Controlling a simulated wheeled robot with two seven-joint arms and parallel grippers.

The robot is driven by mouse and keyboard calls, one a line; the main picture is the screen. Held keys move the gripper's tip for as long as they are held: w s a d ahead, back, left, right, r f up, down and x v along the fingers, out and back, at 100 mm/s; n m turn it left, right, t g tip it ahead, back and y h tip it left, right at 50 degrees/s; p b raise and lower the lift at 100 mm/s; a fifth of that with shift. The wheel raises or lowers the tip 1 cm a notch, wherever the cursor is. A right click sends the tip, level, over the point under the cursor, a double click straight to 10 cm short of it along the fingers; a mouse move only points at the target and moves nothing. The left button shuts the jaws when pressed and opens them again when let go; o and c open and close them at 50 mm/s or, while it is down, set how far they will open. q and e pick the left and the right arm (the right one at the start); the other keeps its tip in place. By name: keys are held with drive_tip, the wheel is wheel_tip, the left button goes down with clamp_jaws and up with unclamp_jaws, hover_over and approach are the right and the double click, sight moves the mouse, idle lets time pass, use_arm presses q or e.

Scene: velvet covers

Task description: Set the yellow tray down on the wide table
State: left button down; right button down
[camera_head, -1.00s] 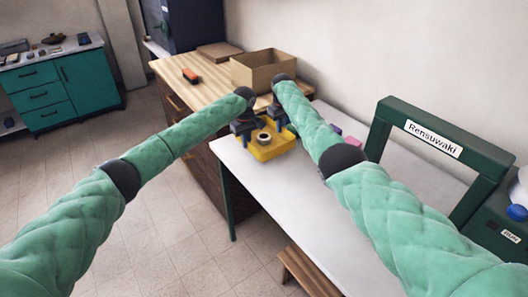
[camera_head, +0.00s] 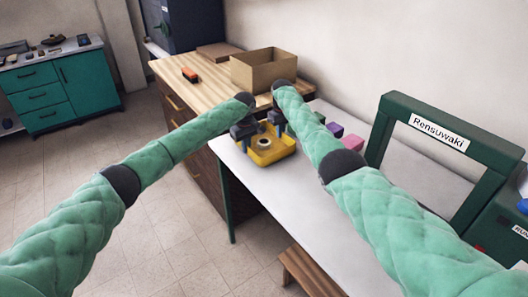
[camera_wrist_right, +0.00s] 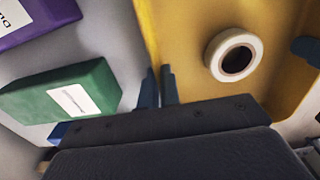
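The yellow tray (camera_head: 267,158) is between my two grippers over the left end of the long white table (camera_head: 310,205). I cannot tell whether its underside touches the top. It holds a roll of tape (camera_head: 264,142), which also shows in the right wrist view (camera_wrist_right: 233,55). My right gripper (camera_head: 280,127) is at the tray's right far side. In the right wrist view its fingers (camera_wrist_right: 160,86) are close together on the tray's wall (camera_wrist_right: 150,35). My left gripper (camera_head: 246,138) is at the opposite side and appears shut on the wall there; its fingertips are small and partly hidden.
A green block (camera_wrist_right: 62,92) and a purple block (camera_wrist_right: 35,18) lie beside the tray. A green frame (camera_head: 385,125) labelled Rensuwaki stands on the right. A wooden counter (camera_head: 215,82) behind bears an open cardboard box (camera_head: 262,72).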

use_arm(q)
drive_tip(key=shift+f+b, duration=0.4)
drive_tip(key=shift+f, duration=0.15)
use_arm(e)
drive_tip(key=shift+f, duration=0.5)
use_arm(q)
drive_tip(key=c, duration=1.6)
unclamp_jaws()
drive_tip(key=shift+r, duration=0.15)
use_arm(e)
drive_tip(key=c, duration=1.6)
unclamp_jaws()
drive_tip(key=shift+r, duration=0.15)
use_arm(q)
drive_tip(key=shift+r, duration=0.1)
wheel_tip(320, 180, up, 12)
drive_tip(key=shift+f, duration=0.1)
use_arm(e)
wheel_tip(320, 180, up, 12)
drive_tip(key=shift+f, duration=0.1)
